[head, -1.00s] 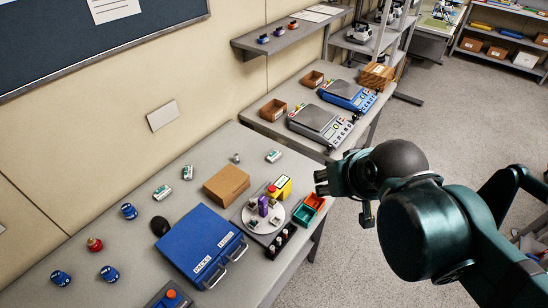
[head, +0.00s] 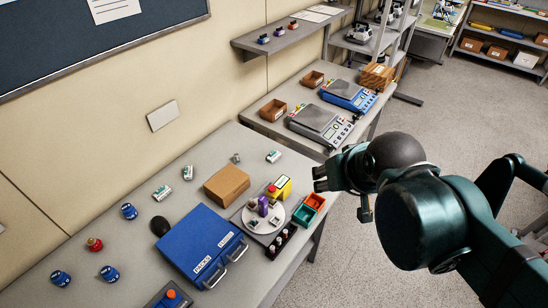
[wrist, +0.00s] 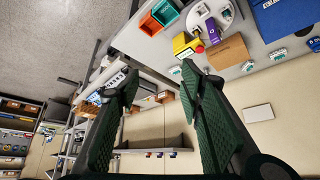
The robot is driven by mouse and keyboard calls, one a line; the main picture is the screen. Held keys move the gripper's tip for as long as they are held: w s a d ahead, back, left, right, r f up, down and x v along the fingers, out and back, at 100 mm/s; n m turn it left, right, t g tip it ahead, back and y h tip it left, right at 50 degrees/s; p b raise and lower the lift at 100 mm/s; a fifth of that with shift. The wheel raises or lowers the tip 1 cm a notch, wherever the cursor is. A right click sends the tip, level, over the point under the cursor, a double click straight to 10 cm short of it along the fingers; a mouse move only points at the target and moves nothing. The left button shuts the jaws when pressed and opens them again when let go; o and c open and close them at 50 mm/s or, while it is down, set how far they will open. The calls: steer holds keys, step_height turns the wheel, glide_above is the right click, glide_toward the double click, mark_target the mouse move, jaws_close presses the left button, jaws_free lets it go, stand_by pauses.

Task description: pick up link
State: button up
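No thing in view is labelled as the link, and I cannot tell for sure which one it is. A small grey metal piece (head: 236,157) lies on the near bench behind the cardboard box. A round white turntable (head: 247,224) on the same bench carries several small items, among them a purple block (head: 262,206). My gripper (head: 319,179) hangs in the air to the right of the turntable, above the gap by the benches. In the wrist view my gripper (wrist: 158,75) has its two dark green fingers spread apart with nothing between them.
The near bench also holds a blue case (head: 196,245), a cardboard box (head: 227,184), a yellow block (head: 283,187), green (head: 303,215) and orange (head: 315,201) bins, and several vials. Scales (head: 320,123) stand on the far bench. A shelf (head: 290,36) overhangs it.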

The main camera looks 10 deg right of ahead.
steer(key=w+a+r+m+g, duration=0.2)
steer(key=w+m, duration=0.1)
steer(key=w, duration=0.9)
steer(key=m+g, duration=0.5)
steer(key=m, duration=0.2)
glide_above(274, 155)
step_height(274, 155, down, 25)
steer(key=shift+s+r, duration=0.15)
steer(key=shift+w+f, duration=0.2)
steer(key=shift+f, duration=0.3)
steer(key=shift+f+b, duration=0.3)
steer(key=shift+f, duration=0.95)
steer(key=shift+f, duration=0.1)
steer(key=shift+s+f, duration=0.1)
steer(key=shift+f, duration=2.4)
